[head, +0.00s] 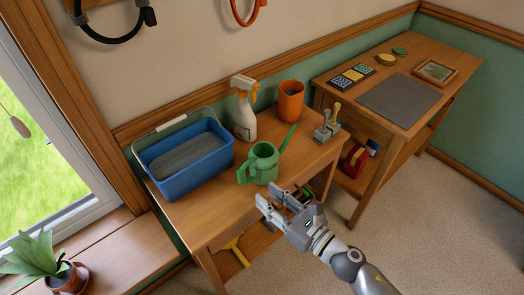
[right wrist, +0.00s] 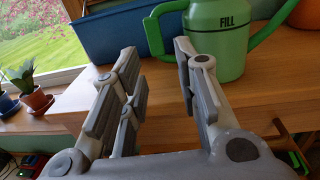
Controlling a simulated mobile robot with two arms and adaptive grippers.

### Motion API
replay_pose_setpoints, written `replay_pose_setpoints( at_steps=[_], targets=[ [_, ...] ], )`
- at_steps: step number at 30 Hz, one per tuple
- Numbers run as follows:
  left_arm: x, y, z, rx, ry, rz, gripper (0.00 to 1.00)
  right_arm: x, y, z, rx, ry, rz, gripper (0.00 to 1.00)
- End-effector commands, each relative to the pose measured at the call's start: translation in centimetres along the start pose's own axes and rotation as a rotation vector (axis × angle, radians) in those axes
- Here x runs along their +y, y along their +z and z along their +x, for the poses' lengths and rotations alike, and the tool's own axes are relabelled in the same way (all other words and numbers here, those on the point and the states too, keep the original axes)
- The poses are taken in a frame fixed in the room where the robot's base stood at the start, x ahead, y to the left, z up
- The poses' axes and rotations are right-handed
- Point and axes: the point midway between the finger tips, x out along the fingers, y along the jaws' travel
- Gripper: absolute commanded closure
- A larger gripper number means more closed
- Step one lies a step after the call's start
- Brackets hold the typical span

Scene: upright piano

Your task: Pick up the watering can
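The green watering can (head: 263,164) stands upright on the small wooden table (head: 205,220), its handle to the left and its spout rising to the right. My right gripper (head: 268,199) is open and empty, just in front of the can at the table's front edge. In the right wrist view the can (right wrist: 222,45) bears the word FILL and sits beyond the fingers, mostly to the right. Its curved handle shows beyond the gap between the open fingers (right wrist: 157,58), apart from them. My left gripper is not in view.
A blue bucket (head: 170,183) stands left of the can. A spray bottle (head: 244,112), an orange cup (head: 291,101) and a small tool holder (head: 328,130) stand behind and to the right. A potted plant (head: 67,278) is on the sill. The table's front left is clear.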

Motion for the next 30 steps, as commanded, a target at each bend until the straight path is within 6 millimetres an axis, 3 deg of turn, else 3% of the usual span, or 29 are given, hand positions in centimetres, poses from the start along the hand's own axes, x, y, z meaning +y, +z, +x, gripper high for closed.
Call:
replay_pose_setpoints(
  at_steps=[6, 14, 22, 30],
  targets=[
    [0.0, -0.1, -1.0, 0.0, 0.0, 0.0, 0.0, 0.0, 0.3, 3.4, -0.003, -0.001, -0.003, 0.71],
    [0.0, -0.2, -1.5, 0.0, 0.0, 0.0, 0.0, 0.0, 0.3, 5.6, -0.002, -0.001, 0.0, 0.71],
    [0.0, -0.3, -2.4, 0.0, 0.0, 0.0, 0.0, 0.3, 0.4, 9.5, -0.003, -0.002, 0.002, 0.71],
    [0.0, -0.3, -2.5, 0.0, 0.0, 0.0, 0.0, 0.3, 0.2, 10.3, -0.001, -0.001, 0.001, 0.71]
  ],
)
